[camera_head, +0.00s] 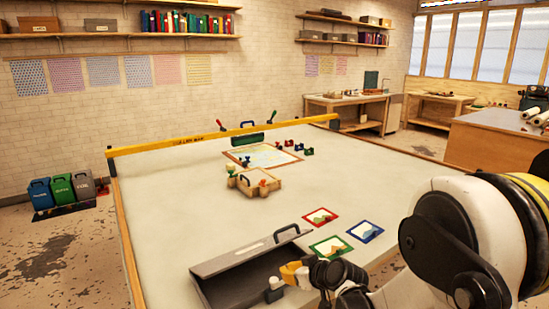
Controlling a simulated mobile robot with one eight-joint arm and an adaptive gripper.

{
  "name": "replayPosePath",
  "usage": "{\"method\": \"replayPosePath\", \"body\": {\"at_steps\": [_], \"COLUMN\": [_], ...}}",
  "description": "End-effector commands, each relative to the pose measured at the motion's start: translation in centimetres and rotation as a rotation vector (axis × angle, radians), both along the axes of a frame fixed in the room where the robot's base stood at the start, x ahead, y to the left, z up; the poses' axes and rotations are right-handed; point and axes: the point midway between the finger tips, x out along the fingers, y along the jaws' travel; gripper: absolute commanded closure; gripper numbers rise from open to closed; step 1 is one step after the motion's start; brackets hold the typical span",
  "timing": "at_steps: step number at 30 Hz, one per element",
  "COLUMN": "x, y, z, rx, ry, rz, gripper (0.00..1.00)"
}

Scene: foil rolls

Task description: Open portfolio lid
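The portfolio (228,264) is a flat grey case at the near edge of the table, in the lower middle of the view. A black handle (287,231) stands up at its far right corner, and a small pale label is on its light grey far strip. The nearer part is dark; I cannot tell whether this is an open inside or a shaded face. My gripper (286,279) is at the portfolio's right end, with dark links and yellow and pale tips. Whether it touches the portfolio, and its finger gap, are unclear.
Red, green and blue framed cards (330,246) lie right of the portfolio. A wooden caddy (254,184) and a bordered sheet (265,156) are farther back. A yellow rail (222,136) runs along the table's far side. The table's left part (165,210) is clear.

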Motion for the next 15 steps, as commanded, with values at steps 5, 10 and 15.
{"method": "replayPosePath", "body": {"at_steps": [5,10,15], "x": [1.1,2.1,3.1], "y": [0.7,1.4,2.1], "z": [0.0,0.0,0.0], "rx": [0.001,0.0,0.0], "ry": [0.001,0.0,0.0], "rz": [0.0,0.001,0.0], "gripper": [1.0,1.0,1.0]}}
